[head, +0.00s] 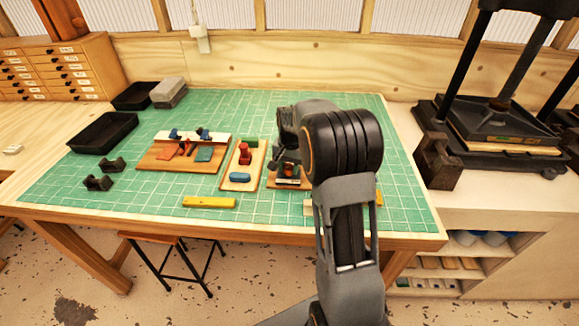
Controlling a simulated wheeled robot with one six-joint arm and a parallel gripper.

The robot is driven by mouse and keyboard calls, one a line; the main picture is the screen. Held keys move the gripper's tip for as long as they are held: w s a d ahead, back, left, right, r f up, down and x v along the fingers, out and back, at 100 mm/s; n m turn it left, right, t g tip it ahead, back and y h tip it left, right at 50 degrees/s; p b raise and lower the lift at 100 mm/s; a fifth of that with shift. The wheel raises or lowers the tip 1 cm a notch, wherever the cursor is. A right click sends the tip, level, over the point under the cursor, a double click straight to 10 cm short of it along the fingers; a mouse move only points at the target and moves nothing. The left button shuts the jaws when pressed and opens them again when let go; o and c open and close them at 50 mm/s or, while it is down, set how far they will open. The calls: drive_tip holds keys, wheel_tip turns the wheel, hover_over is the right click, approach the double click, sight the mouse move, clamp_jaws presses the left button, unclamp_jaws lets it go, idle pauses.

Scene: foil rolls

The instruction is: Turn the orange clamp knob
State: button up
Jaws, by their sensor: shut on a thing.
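My gripper (281,161) is low over a small wooden board (288,185) right of the middle of the green mat. It is shut on what appears to be the orange clamp knob; the fingers and my arm hide nearly all of the knob, so its turn angle cannot be told. Dark fixture parts stand on this board under the gripper. To the left, a narrow board (230,184) carries a red part (245,154), a blue part (239,177) and a green block (252,143). A wider board (150,164) carries orange-red, teal and blue parts.
The green cutting mat (130,187) covers the table. A yellow bar (209,202) lies near its front edge, black clips (97,183) and black trays (104,131) at left. A black press (496,124) stands at right.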

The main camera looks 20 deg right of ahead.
sight(291, 169)
drive_tip(key=shift+s+m, duration=0.1)
drive_tip(key=shift+m, duration=0.3)
drive_tip(key=o, duration=0.9)
drive_tip(key=shift+r, duration=0.1)
wheel_tip(291, 169, up, 14)
drive_tip(key=shift+s+d+f+b, duration=0.1)
drive_tip(key=shift+d+f+b, duration=0.1)
drive_tip(key=shift+b, duration=0.1)
idle(0.5)
drive_tip(key=s+a+f+n+t, duration=0.1)
drive_tip(key=s+a+n, duration=0.2)
drive_tip(key=s, duration=0.4)
drive_tip(key=s+a+f+n+t, duration=0.1)
drive_tip(key=s+a+f+n, duration=0.1)
drive_tip(key=s, duration=0.5)
drive_tip(key=s+a+f+n+t, duration=0.2)
drive_tip(key=s+a+n, duration=0.2)
drive_tip(key=s+a, duration=0.2)
drive_tip(key=shift+s, duration=0.8)
